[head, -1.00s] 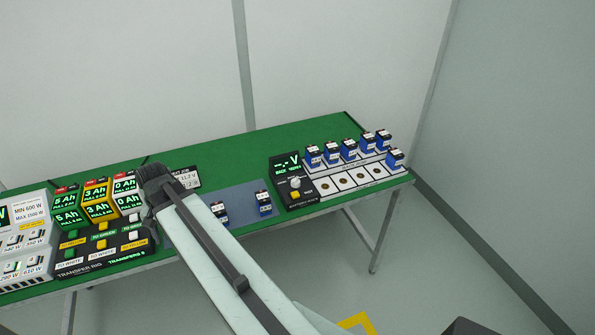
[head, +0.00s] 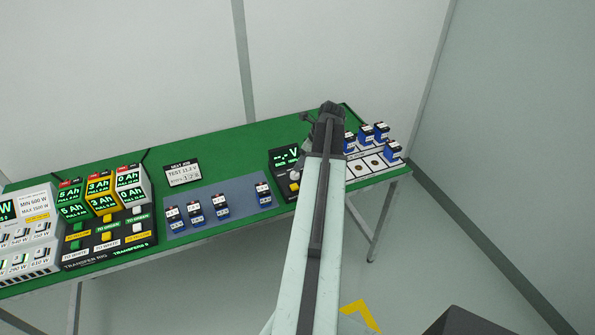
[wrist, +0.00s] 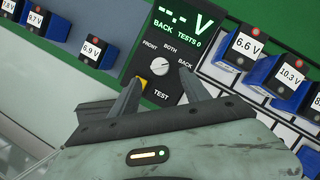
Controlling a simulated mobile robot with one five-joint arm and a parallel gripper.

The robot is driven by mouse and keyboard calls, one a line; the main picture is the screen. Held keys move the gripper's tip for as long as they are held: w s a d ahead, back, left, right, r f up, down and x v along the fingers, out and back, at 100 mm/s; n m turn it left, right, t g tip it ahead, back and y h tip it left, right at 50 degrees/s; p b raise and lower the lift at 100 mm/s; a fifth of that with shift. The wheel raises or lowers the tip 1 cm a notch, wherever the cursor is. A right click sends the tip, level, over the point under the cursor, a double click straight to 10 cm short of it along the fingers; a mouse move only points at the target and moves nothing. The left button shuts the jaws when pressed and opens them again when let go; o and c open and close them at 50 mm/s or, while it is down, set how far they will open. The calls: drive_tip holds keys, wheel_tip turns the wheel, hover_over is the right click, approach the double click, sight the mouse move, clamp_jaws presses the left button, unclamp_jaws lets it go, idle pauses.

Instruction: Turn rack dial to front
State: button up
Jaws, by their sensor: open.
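The rack dial (wrist: 160,67) is a round grey-white knob on a black tester panel, with FRONT, BOTH and BACK printed around it. The tester's display (wrist: 175,22) reads "-.- V", BACK, TESTS 0. In the head view the tester (head: 284,158) is partly hidden by my arm, and the dial (head: 294,176) shows at its edge. My gripper (wrist: 160,88) is open and empty, its two fingers apart over the panel just below the dial. A yellow TEST button (wrist: 141,83) lies by the left fingertip.
Blue batteries stand in the rack (head: 362,168) right of the tester, labelled 6.6 V (wrist: 243,46) and 10.3 V (wrist: 287,78). Several more stand on a grey-blue mat (head: 235,198) to the left.

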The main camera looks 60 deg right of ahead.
sight(296, 174)
drive_tip(key=b+x, duration=0.5)
drive_tip(key=x, duration=0.1)
drive_tip(key=shift+f, duration=0.3)
drive_tip(key=shift+w+f+b, duration=0.2)
drive_tip(key=shift+f+b, duration=0.1)
drive_tip(key=shift+b, duration=0.2)
drive_tip(key=shift+r, duration=0.1)
clamp_jaws()
drive_tip(key=shift+d, duration=0.2)
